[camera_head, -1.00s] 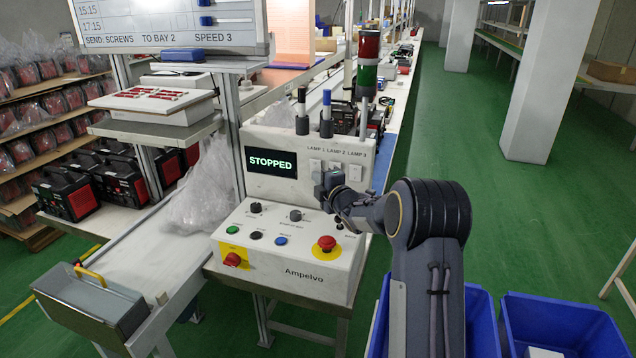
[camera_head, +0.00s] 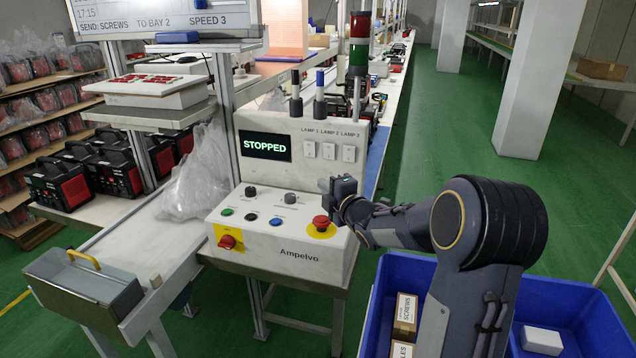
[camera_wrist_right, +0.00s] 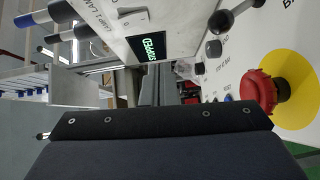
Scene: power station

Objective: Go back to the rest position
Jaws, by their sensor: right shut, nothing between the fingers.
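My right gripper (camera_head: 338,187) is shut and empty. In the head view it is just above and right of the red emergency button (camera_head: 320,222) on the white control box (camera_head: 290,255). In the right wrist view the red button (camera_wrist_right: 262,92) on its yellow disc shows at the right, close to the dark gripper body, and I cannot tell whether they touch. The display (camera_head: 264,146) on the panel reads STOPPED. My right arm runs from the lower right of the head view. My left gripper is not in view.
Blue bins (camera_head: 575,290) with small boxes stand at the lower right, under my right arm. A conveyor (camera_head: 150,240) with a plastic bag (camera_head: 197,180) lies left of the control box. Green floor (camera_head: 450,130) is free at the right.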

